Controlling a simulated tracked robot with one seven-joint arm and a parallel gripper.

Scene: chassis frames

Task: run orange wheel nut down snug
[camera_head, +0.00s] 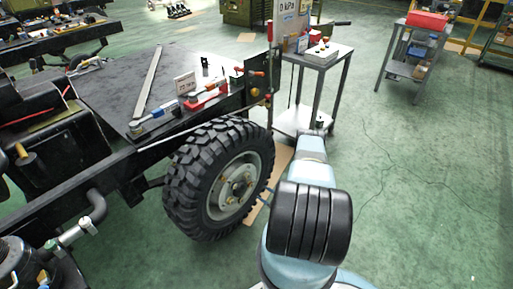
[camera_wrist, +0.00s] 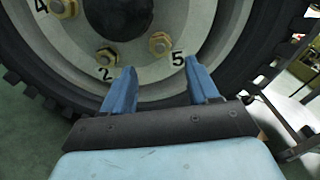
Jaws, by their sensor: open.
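The wheel (camera_head: 222,178) with its black knobbly tyre is on the chassis, and its grey rim also fills the wrist view (camera_wrist: 205,30). Three brass-orange nuts show there: one by the number 4 (camera_wrist: 63,8), one by the number 2 (camera_wrist: 107,57) and one by the number 5 (camera_wrist: 160,43). I cannot tell from colour which is the orange nut. My gripper (camera_wrist: 161,66) is open, with blue fingers apart and nothing between them. The number 5 nut shows beyond the gap between the fingertips. How far each nut is screwed in is not clear.
A dark chassis deck (camera_head: 115,85) above the wheel carries a long bar (camera_head: 147,82) and a red tool (camera_head: 205,97). A grey trolley (camera_head: 322,58) stands behind the wheel. Green floor (camera_head: 420,180) to the right is clear.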

